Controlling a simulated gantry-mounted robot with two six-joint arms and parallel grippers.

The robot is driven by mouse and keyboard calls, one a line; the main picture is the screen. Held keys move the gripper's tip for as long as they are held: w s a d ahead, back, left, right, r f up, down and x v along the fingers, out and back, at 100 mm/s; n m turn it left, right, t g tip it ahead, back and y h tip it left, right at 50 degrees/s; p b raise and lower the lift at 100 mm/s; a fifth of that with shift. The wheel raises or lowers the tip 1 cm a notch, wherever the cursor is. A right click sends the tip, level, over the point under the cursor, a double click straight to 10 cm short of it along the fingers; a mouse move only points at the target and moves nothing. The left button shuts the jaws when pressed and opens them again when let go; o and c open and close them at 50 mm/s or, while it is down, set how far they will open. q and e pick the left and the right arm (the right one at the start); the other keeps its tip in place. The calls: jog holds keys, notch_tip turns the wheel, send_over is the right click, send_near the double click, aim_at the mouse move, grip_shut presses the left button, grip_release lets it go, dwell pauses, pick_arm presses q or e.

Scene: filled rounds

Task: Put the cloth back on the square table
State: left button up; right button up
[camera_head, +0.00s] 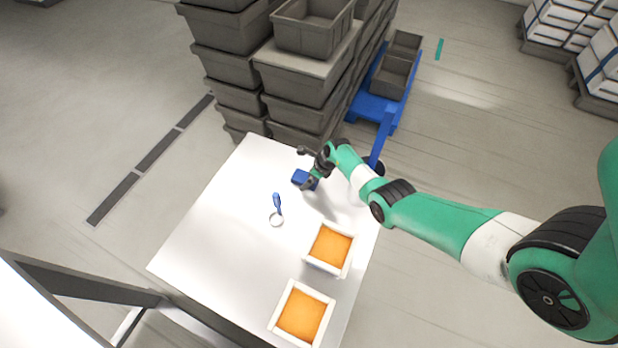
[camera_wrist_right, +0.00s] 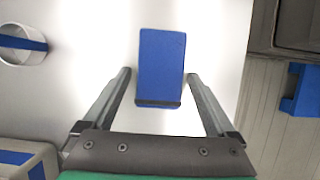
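A small blue rectangular block, which I take to be the folded cloth (camera_head: 303,180), lies on the white square table (camera_head: 215,230) near its far edge. In the right wrist view the cloth (camera_wrist_right: 161,60) shows as a flat blue rectangle with a dark lower edge. My right gripper (camera_head: 311,168) is over it. Its fingers (camera_wrist_right: 158,76) are spread on either side of the cloth, with a gap at the left finger and almost none at the right fingertip. My left gripper is not in view.
Two white square trays with orange filling, one nearer (camera_head: 302,313) and one farther (camera_head: 331,249), stand on the table's right side. A white ring-shaped item with a blue handle (camera_head: 277,208) is at mid-table. Stacked grey crates (camera_head: 300,85) and a blue pallet truck (camera_head: 375,110) stand behind.

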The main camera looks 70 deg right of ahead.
jog(key=shift+o, duration=0.2)
jog(key=shift+r+p, duration=0.35)
jog(key=p+v, duration=0.9)
jog(key=v, duration=0.2)
jog(key=shift+s+r+p, duration=0.15)
jog(key=shift+r+p, duration=0.15)
